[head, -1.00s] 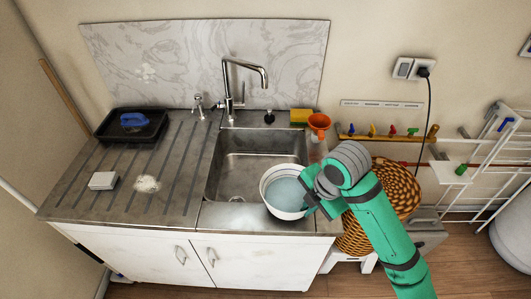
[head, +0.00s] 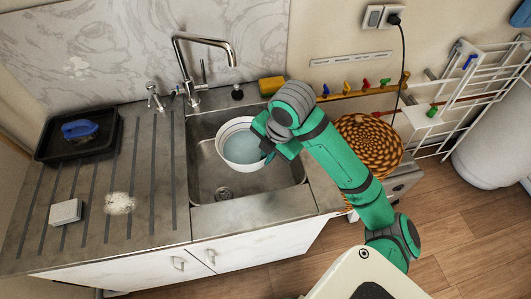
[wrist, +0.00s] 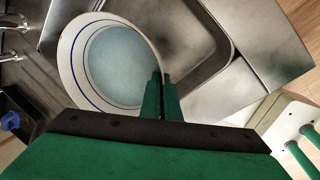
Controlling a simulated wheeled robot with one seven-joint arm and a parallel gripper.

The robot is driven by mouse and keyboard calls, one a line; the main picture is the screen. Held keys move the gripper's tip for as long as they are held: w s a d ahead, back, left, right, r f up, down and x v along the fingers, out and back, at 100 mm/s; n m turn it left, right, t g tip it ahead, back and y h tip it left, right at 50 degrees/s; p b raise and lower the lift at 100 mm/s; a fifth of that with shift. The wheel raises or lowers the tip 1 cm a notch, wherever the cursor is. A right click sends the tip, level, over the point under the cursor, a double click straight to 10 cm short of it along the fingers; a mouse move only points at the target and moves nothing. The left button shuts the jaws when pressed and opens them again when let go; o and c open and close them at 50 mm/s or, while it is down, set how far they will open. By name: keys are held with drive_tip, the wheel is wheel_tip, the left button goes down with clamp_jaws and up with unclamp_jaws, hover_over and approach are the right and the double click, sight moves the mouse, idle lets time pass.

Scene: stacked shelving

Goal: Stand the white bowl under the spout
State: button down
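The white bowl (head: 226,157) has a pale blue inside and is over the sink basin (head: 205,184) in the head view. My gripper (head: 270,150) holds it by its right rim. In the wrist view the bowl (wrist: 66,62) shows dark blue lines inside its wall, and my gripper (wrist: 161,92) is shut on its rim. The bowl looks about upright; I cannot tell its exact height above the basin floor. The spout (head: 232,58) of the chrome tap (head: 191,66) arches above and behind the bowl.
A yellow sponge (head: 271,86) lies at the sink's back right corner. A black tray (head: 96,148) with a blue brush (head: 80,129) sits on the drainer, near a pale block (head: 66,212). A wicker basket (head: 372,150) stands right of the sink. The left half of the basin is clear.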

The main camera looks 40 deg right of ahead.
drive_tip(key=shift+s+f+x, duration=0.15)
drive_tip(key=shift+s+x, duration=0.45)
drive_tip(key=shift+x, duration=1.9)
drive_tip(key=shift+s+f+x, duration=0.15)
drive_tip(key=shift+s+x, duration=0.45)
drive_tip(key=shift+x, duration=1.95)
drive_tip(key=shift+s+f+x, duration=0.15)
drive_tip(key=shift+s+x, duration=0.5)
drive_tip(key=shift+x, duration=1.85)
drive_tip(key=shift+w+d+f, duration=0.15)
drive_tip(key=shift+d+f, duration=0.1)
drive_tip(key=shift+w+d+f, duration=0.1)
drive_tip(key=shift+w+d, duration=0.6)
drive_tip(key=shift+w, duration=0.5)
drive_tip(key=shift+w+d+f, duration=0.1)
drive_tip(key=shift+w+d, duration=0.55)
drive_tip(key=shift+w, duration=0.55)
drive_tip(key=shift+w+d+f, duration=0.1)
drive_tip(key=shift+w+d, duration=0.6)
drive_tip(key=shift+w, duration=0.5)
drive_tip(key=shift+w+d, duration=0.65)
drive_tip(key=shift+w+d+f, duration=0.1)
drive_tip(key=shift+w+d, duration=0.15)
drive_tip(key=shift+w, duration=0.35)
drive_tip(key=shift+w+d+f, duration=0.1)
drive_tip(key=shift+w+d, duration=0.2)
drive_tip(key=shift+w, duration=0.25)
drive_tip(key=shift+f, duration=0.45)
drive_tip(key=shift+f, duration=0.45)
